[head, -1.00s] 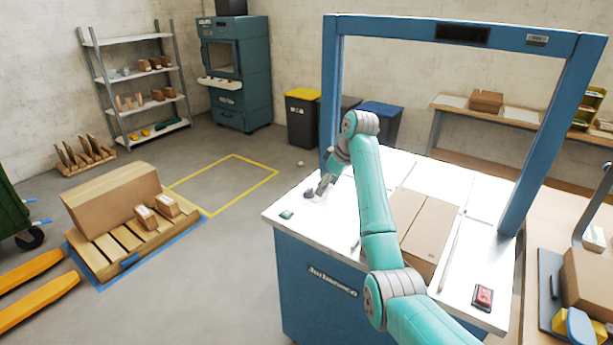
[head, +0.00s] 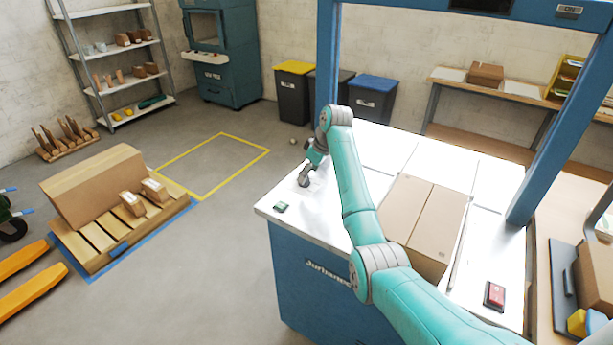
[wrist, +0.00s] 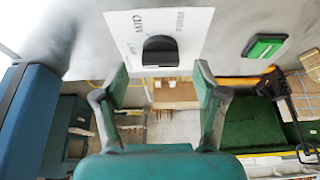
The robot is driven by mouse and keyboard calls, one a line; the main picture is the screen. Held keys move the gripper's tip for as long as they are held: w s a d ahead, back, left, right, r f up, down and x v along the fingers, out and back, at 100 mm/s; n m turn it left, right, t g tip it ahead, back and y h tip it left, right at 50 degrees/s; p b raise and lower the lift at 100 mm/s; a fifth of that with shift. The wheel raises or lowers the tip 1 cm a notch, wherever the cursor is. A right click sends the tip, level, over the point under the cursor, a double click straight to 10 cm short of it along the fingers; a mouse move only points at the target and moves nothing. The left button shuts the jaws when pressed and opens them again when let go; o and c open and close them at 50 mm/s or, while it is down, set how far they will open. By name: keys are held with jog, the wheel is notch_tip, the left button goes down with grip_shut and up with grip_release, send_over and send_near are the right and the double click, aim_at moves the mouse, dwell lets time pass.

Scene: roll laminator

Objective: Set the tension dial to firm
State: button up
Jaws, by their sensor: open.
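The tension dial (wrist: 160,50) is a black rounded knob on a white label plate (wrist: 122,30) in the wrist view. MID stands above the knob and FIRM to its right; the word at its left is hard to read. I cannot tell which mark the knob points at. My gripper (wrist: 161,76) is open, its two green fingers apart on either side just below the dial in the picture, with nothing between them. In the head view my gripper (head: 307,176) is over the left corner of the white-topped machine (head: 312,275), and the dial is hard to make out there.
A green button (head: 281,207) sits near the dial, also in the wrist view (wrist: 264,46). A red switch (head: 494,296) is at the machine's right front. Cardboard (head: 405,215) lies on the top, and a blue frame (head: 327,60) rises over it. Floor at left is partly clear.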

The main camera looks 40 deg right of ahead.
jog(key=shift+x, duration=1.05)
jog(key=c, duration=1.1)
jog(key=shift+c, duration=0.2)
